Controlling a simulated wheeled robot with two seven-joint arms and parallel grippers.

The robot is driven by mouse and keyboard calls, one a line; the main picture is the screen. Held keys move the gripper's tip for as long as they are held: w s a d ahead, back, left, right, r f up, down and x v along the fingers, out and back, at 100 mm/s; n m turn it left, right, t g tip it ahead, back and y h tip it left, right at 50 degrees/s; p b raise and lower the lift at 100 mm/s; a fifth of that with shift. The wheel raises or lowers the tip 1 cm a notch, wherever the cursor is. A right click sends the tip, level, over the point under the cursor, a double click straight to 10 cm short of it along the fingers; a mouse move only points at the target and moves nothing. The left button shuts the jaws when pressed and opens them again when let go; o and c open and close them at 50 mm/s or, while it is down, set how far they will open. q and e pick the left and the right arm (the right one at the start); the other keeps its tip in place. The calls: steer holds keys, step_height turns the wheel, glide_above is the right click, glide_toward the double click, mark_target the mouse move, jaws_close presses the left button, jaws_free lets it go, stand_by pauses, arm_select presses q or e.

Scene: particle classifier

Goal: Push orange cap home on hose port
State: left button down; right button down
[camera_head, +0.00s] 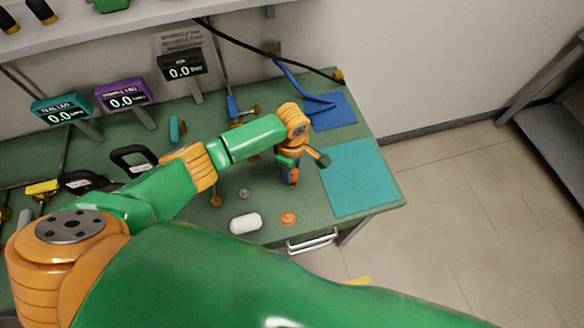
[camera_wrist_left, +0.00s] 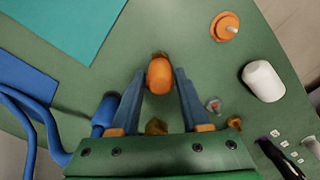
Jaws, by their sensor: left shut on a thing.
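My left gripper (camera_head: 290,178) reaches down over the green bench near the teal mat in the head view. In the left wrist view my left gripper (camera_wrist_left: 160,78) is shut on the orange cap (camera_wrist_left: 159,75), which sits between the two fingertips. A blue cylindrical piece (camera_wrist_left: 103,115) lies beside the left finger, partly hidden. A brass piece (camera_wrist_left: 156,127) shows between the finger bases. I cannot tell for sure which part is the hose port. My right gripper is not in view.
A white cylinder (camera_head: 245,222) and an orange disc (camera_head: 288,218) lie near the bench front. A teal mat (camera_head: 360,178) and blue mat (camera_head: 333,110) lie on the right. Displays (camera_head: 123,95) stand at the back left. The teal mat is clear.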

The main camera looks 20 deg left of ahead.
arm_select(q)
steer(key=shift+f+b, duration=0.55)
steer(key=shift+f, duration=0.45)
steer(key=shift+c, duration=1.5)
jaws_free()
step_height(320, 180, up, 7)
steer(key=shift+r+p, duration=0.1)
steer(key=shift+p, duration=0.3)
